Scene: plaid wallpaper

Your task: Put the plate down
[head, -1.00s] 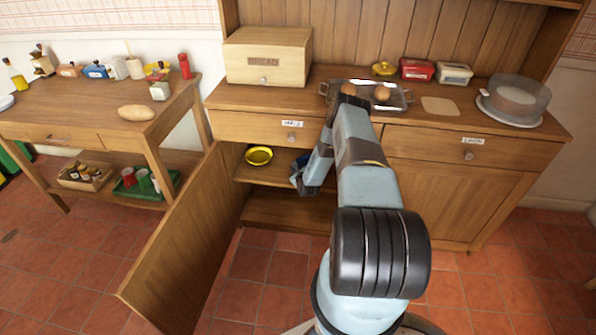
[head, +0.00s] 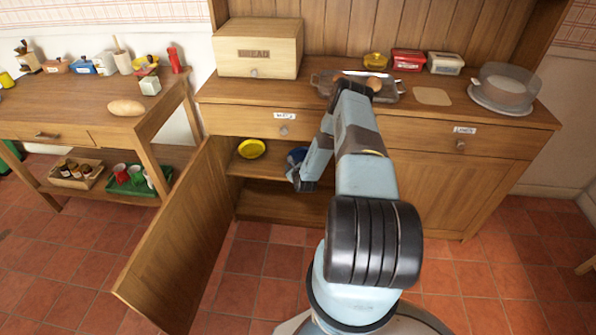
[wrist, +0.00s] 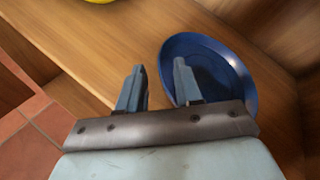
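The blue plate (wrist: 222,68) lies on the wooden shelf inside the open cupboard, close to its right side. It also shows in the head view (head: 297,156), partly hidden by my gripper (head: 297,173). In the wrist view my gripper (wrist: 159,65) has its two fingers apart. The right finger overlaps the plate's left part and the left finger is outside its rim. Part of the rim shows between the fingers, with visible space beside it. I cannot tell whether the right finger touches the plate.
A yellow dish (head: 251,148) sits on the same shelf to the left. The open cupboard door (head: 180,245) stands to the left of my arm. A metal tray (head: 391,91) with round brown items is on the counter above.

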